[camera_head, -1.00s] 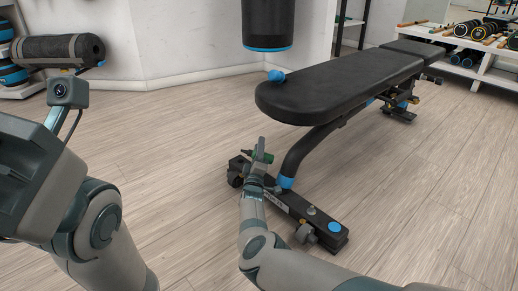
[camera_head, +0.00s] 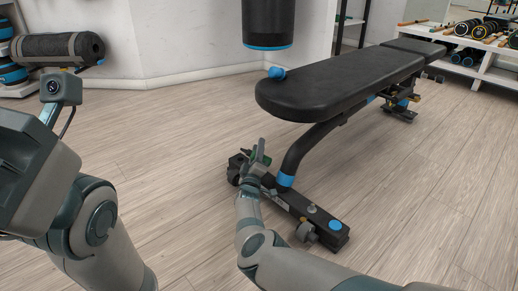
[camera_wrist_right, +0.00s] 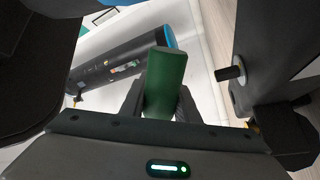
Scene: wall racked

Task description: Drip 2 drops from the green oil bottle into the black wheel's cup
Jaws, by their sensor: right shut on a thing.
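The green oil bottle (camera_wrist_right: 166,85) is between the dark fingers of my right gripper (camera_wrist_right: 160,100) in the right wrist view. In the head view my right gripper (camera_head: 259,154) is shut on it, over the left end of the bench's front foot bar. Only a little green shows there, and the bottle's tip is hard to make out. A dark wheel (camera_head: 234,177) is at the bar's left end, close below the gripper. Another wheel (camera_head: 306,232) is at the right end. I cannot make out a cup on either. My left gripper's fingers are out of view.
The black bench (camera_head: 340,85) rises just behind and right of my right gripper, with its curved post (camera_head: 300,150) close by. A black punching bag (camera_head: 268,22) hangs at the back. A rack (camera_head: 485,60) of weights stands at the far right. The floor at left is clear.

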